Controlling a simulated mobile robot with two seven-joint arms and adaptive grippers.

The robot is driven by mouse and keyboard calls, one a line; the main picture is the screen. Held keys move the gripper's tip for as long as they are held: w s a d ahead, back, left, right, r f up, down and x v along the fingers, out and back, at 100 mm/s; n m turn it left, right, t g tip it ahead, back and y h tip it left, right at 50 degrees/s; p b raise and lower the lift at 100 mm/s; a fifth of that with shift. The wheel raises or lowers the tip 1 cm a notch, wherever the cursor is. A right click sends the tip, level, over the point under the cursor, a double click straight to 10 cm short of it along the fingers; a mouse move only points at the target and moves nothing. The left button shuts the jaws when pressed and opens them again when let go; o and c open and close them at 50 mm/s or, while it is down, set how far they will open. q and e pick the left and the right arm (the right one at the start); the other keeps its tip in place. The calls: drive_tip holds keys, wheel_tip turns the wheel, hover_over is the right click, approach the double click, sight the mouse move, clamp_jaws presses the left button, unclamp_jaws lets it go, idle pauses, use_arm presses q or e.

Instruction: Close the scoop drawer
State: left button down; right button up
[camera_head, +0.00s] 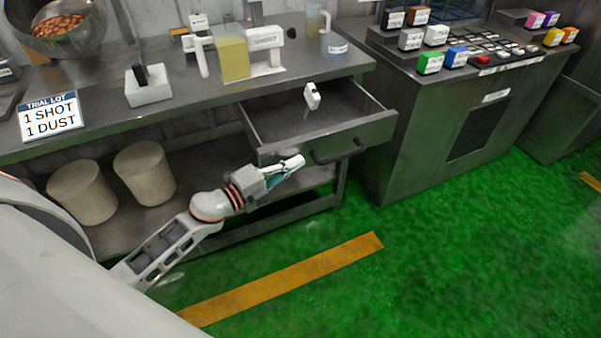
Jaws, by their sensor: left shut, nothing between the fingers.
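The scoop drawer (375,129) is a grey metal drawer under the right end of the steel workbench, and it is pulled well open. Its dark handle (338,152) is on the front panel. A small white scoop-like item (312,96) is in the drawer. My left gripper (298,161) is shut and empty, in front of the drawer's front panel, just left of the handle. I cannot tell whether its fingertips touch the panel. My right gripper is not in view.
The workbench (200,95) carries a white box (148,88), a yellow container (233,58) and a sign (50,116). Two beige drums (145,172) stand on its lower shelf. A control console (440,125) stands right of the drawer. Green floor (430,260) in front is clear.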

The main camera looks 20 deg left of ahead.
sight(261, 122)
use_arm(q)
drive_tip(key=w+a+b, duration=0.1)
drive_tip(key=w+a, duration=0.2)
drive_tip(key=w+a+b, duration=0.1)
drive_tip(key=w+a, duration=0.2)
drive_tip(key=a, duration=0.1)
drive_tip(key=w+a+b, duration=0.2)
drive_tip(key=w+a, duration=0.1)
drive_tip(key=a, duration=0.1)
drive_tip(key=shift+w+a+f, duration=0.2)
drive_tip(key=shift+w+f, duration=0.05)
drive_tip(key=shift+f, duration=0.1)
drive_tip(key=w+a+b, duration=0.1)
drive_tip(key=w+a, duration=0.1)
drive_tip(key=a, duration=0.1)
drive_tip(key=w+a+b, duration=0.1)
drive_tip(key=w+a, duration=0.2)
drive_tip(key=shift+w+a+r+b, duration=0.15)
drive_tip(key=shift+w+a+b, duration=0.15)
drive_tip(key=shift+w, duration=0.05)
drive_tip(key=shift+w+a+r, duration=0.1)
drive_tip(key=shift+w+a, duration=0.3)
drive_tip(key=shift+a, duration=0.05)
drive_tip(key=shift+w+a+r, duration=0.1)
drive_tip(key=shift+a+r, duration=0.1)
drive_tip(key=shift+a, duration=0.05)
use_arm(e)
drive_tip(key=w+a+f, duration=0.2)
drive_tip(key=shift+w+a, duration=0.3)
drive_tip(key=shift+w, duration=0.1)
